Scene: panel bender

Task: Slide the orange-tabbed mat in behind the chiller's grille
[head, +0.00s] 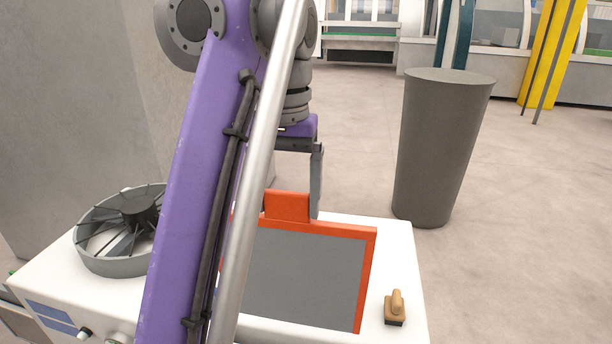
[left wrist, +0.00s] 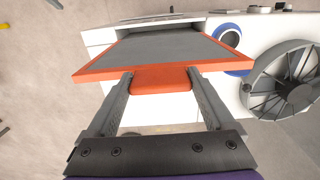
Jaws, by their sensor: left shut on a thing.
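The mat is a grey panel (head: 300,275) with an orange frame and an orange tab (head: 287,207). In the head view it shows over the white top of the chiller (head: 398,250), partly hidden by my left arm. My left gripper (left wrist: 161,78) is shut on the orange tab, one finger on each side. In the left wrist view the mat (left wrist: 165,48) stretches away from the fingers towards a dark, wide opening (left wrist: 160,22) in the white housing. I cannot tell whether its far edge is inside. I cannot make out the grille clearly. My right gripper is out of view.
A round grey fan (head: 125,262) sits on the left of the white top. A wooden-handled brush or stamp (head: 395,308) stands at its right. A tall grey bin (head: 440,150) stands on the floor behind. Open floor lies to the right.

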